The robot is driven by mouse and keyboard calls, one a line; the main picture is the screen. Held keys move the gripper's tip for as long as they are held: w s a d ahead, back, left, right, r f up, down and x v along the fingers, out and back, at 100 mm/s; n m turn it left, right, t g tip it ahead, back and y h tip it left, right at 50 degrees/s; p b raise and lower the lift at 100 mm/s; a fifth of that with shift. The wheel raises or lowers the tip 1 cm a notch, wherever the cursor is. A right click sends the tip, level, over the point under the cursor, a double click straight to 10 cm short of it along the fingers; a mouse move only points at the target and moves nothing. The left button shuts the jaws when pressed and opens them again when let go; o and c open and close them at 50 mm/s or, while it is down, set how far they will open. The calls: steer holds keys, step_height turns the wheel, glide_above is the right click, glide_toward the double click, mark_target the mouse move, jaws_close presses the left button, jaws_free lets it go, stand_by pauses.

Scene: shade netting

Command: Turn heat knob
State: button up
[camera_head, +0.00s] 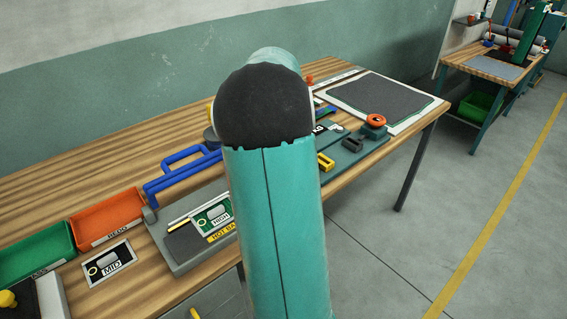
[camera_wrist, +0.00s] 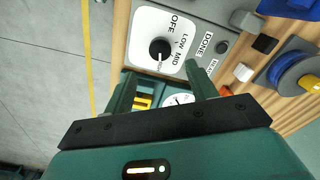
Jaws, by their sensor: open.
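The black heat knob (camera_wrist: 160,48) sits on a white dial plate (camera_wrist: 146,22) marked OFF, LOW and MID. More lettering at the knob's lower side is too small to read surely. A pale mark on the knob points down in the picture, toward my gripper. My gripper (camera_wrist: 160,72) is open, its two green fingers spread just below the knob, with nothing held. The knob looks apart from both fingers. In the head view my arm covers the middle of the bench and the knob is not seen.
A DONE label (camera_wrist: 205,42) is beside the dial plate, and a round white gauge (camera_wrist: 179,100) shows between my fingers. On the bench (camera_head: 85,195) are a green bin (camera_head: 38,255), a red bin (camera_head: 105,219), a blue handle (camera_head: 180,172) and a red button (camera_head: 375,120). Open floor lies at right.

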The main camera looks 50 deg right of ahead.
step_height(320, 180, up, 5)
steer(key=shift+r, duration=0.15)
steer(key=shift+a, duration=0.1)
stand_by(0.5)
steer(key=w+a+r+n+t, duration=0.1)
steer(key=a+r+n, duration=0.25)
steer(key=a, duration=0.85)
steer(key=a+r+n+t, duration=0.2)
steer(key=a+n, duration=0.2)
steer(key=a, duration=0.7)
steer(key=s+a+f+n+t, duration=0.1)
steer(key=s+a+n, duration=0.2)
steer(key=a, duration=0.6)
steer(key=s+a+f+n+t, duration=0.1)
steer(key=s+a+n, duration=0.3)
steer(key=a, duration=0.5)
steer(key=shift+s+a+t, duration=0.15)
steer(key=shift+s+t, duration=0.15)
steer(key=shift+s, duration=0.7)
